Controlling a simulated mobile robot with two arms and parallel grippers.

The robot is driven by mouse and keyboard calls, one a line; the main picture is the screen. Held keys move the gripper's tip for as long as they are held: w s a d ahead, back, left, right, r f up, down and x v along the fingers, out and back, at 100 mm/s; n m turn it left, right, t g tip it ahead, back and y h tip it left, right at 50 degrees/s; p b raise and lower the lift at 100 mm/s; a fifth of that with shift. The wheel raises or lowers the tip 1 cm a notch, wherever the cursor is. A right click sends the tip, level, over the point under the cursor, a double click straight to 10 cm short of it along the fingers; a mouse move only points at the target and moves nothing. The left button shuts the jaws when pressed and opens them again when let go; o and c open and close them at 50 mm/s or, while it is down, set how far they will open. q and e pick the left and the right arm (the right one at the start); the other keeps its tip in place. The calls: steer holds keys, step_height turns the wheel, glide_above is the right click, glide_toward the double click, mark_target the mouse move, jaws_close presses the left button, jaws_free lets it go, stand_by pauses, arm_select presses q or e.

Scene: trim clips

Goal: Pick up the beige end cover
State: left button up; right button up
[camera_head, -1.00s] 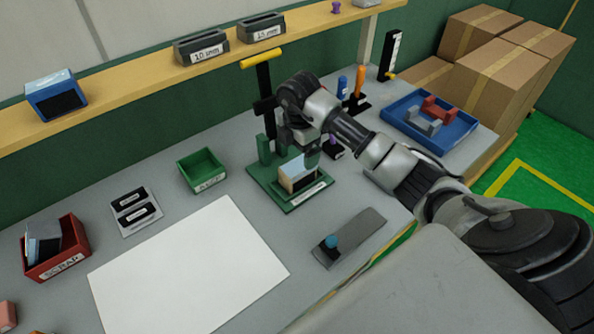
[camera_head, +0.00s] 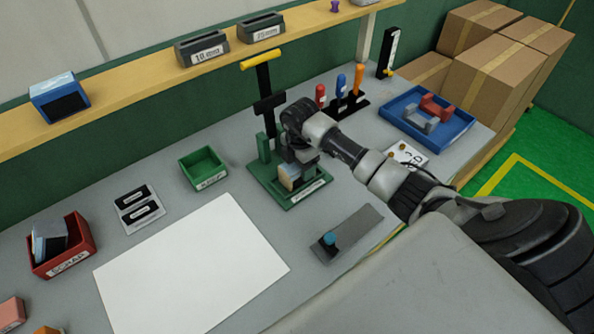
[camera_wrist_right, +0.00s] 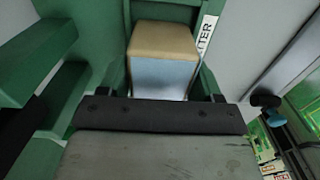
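The beige end cover (camera_head: 286,181), a small block with beige and pale blue faces, sits in a green fixture (camera_head: 311,192) on the bench. In the right wrist view the block (camera_wrist_right: 162,42) shows a beige face above a pale blue face. My right gripper (camera_head: 297,166) is right over the block and hides part of it. In the right wrist view, dark finger parts of my right gripper (camera_wrist_right: 163,92) stand apart at either side of the block's lower end, and a dark bar crosses below it. Contact cannot be made out. My left gripper is not in view.
A green post (camera_head: 263,148) rises at the fixture's back left. A black stand with a yellow handle (camera_head: 262,58) is behind. A green bin (camera_head: 203,168), red scrap bin (camera_head: 70,262), white sheet (camera_head: 190,270) and blue tray (camera_head: 440,140) lie around.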

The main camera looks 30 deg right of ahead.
steer(key=c, duration=0.5)
steer(key=shift+r, duration=0.15)
steer(key=shift+c, duration=0.2)
